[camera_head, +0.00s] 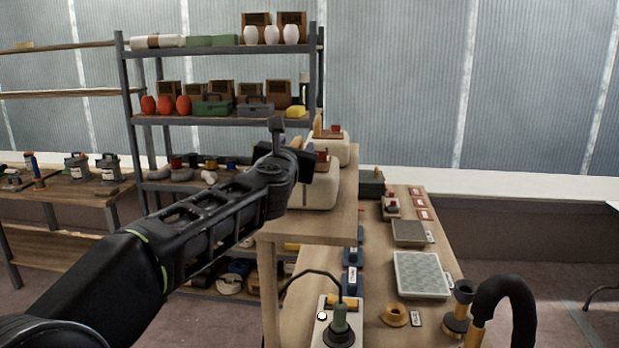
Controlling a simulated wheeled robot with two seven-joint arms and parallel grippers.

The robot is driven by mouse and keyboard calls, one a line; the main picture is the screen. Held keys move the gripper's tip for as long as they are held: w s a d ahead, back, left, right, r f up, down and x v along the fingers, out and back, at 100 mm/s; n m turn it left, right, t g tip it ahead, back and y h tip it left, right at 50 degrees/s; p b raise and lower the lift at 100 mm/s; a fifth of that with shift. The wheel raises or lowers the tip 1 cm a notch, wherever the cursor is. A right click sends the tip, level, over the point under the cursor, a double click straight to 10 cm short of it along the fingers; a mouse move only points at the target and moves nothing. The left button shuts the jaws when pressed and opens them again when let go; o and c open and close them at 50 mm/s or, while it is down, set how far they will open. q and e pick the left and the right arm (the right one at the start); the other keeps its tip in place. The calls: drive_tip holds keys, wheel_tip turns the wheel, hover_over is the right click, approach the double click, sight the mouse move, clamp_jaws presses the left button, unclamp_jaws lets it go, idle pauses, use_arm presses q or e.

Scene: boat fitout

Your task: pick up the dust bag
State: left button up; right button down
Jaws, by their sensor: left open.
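Two cream, rounded bag-like things with reddish-brown tops stand on the raised wooden shelf top at centre. The nearer one (318,192) is partly hidden by my left gripper; the farther one (336,152) stands just behind it. I take these for dust bags, though no label is readable. My left gripper (290,150) is open, in front of and at the upper left of the nearer one. I cannot tell whether it touches it. My right gripper is not in view.
A grey rack (220,122) with boxes, jars and cases stands behind. A side table (70,208) with cans stands left.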

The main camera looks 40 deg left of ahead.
use_arm(q)
drive_tip(key=shift+w+a, duration=0.3)
drive_tip(key=shift+w, duration=0.15)
drive_tip(key=shift+c, duration=0.5)
clamp_jaws()
drive_tip(key=shift+d, duration=0.1)
idle(0.9)
